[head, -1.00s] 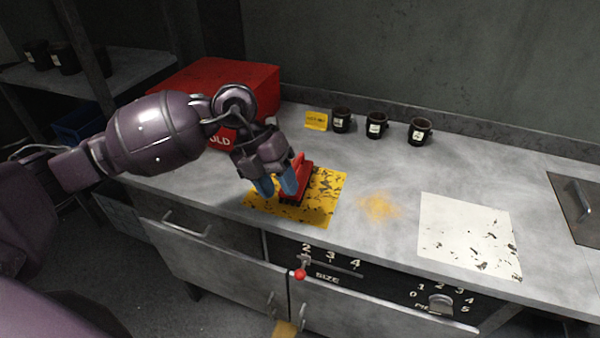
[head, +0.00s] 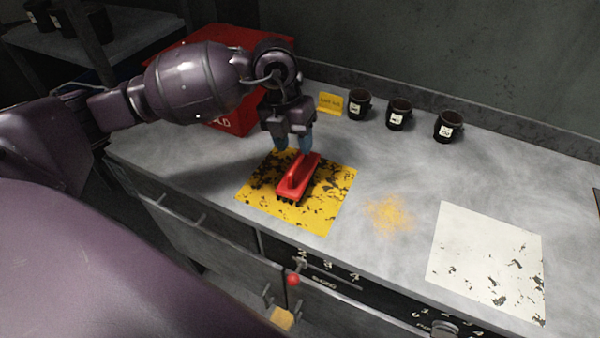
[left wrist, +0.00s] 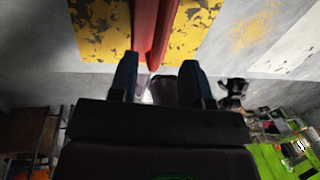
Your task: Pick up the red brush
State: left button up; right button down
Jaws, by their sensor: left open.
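The red brush (head: 297,181) lies on the worn yellow mat (head: 329,205) on the grey counter, its raised handle running from lower left to upper right and dark bristles underneath. My left gripper (head: 293,144) is open, fingers pointing down, just behind the brush's far end. In the left wrist view the two dark fingertips (left wrist: 157,75) are apart, and the red brush (left wrist: 153,30) extends from the top edge to the gap between them. Nothing is held. My right gripper is not in view.
A red box (head: 232,120) stands behind my left arm. A small yellow sign (head: 330,104) and three dark mugs (head: 398,114) line the back. Orange powder (head: 389,214) and a white stained sheet (head: 487,262) lie to the right. A red-knobbed lever (head: 293,280) is on the front panel.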

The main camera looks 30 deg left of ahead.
aim_at(298, 158)
pick_arm(q)
jog(key=shift+w+d+f, duration=0.1)
jog(key=shift+d+f, duration=0.15)
jog(key=shift+f, duration=1.2)
jog(key=shift+w+d+f, duration=0.1)
jog(key=shift+d+f, duration=0.1)
jog(key=shift+f, duration=1.2)
grip_shut()
